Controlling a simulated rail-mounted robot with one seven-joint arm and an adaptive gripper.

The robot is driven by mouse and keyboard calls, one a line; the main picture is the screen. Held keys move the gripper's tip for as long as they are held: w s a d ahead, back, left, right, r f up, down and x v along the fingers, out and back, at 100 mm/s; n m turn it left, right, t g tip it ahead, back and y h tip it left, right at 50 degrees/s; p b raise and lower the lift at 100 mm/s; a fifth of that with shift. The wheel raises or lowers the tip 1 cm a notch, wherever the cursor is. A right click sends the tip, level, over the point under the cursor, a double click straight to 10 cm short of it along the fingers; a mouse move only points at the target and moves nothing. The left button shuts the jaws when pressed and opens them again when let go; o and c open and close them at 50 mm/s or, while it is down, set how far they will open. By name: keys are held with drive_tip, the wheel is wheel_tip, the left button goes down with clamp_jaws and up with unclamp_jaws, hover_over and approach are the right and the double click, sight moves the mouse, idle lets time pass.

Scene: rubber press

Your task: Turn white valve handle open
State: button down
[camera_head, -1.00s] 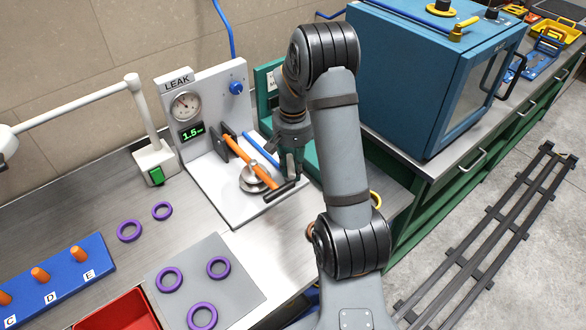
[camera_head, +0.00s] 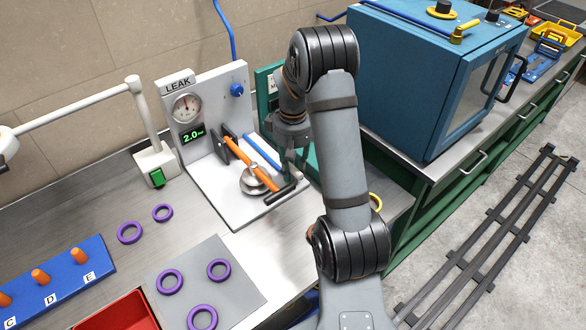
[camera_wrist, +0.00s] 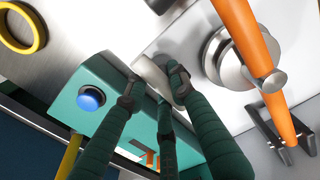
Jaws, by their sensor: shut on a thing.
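The leak tester (camera_head: 206,110) is a white panel and base with a round gauge and a green display reading about 2.0. My gripper (camera_head: 291,164) is low at the right edge of its base, partly behind my own arm. In the wrist view, the dark green ribbed fingers of my gripper (camera_wrist: 152,88) are closed on a pale, whitish piece, which I take for the white valve handle (camera_wrist: 150,73). Most of it is hidden by the fingers, so its angle is hard to tell. In the head view I cannot make the handle out.
An orange lever (camera_head: 250,165) over a round metal clamp (camera_head: 253,182) lies close left of my gripper. A green box with a blue button (camera_wrist: 91,99) is close in the wrist view. Purple rings (camera_head: 169,281) lie on the bench. A blue oven (camera_head: 420,75) stands right.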

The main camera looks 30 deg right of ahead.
idle(0.3)
drive_tip(key=c, duration=1.5)
unclamp_jaws()
drive_tip(key=shift+c, duration=0.2)
drive_tip(key=shift+o, duration=0.4)
wheel_tip(320, 180, up, 12)
wheel_tip(320, 180, down, 12)
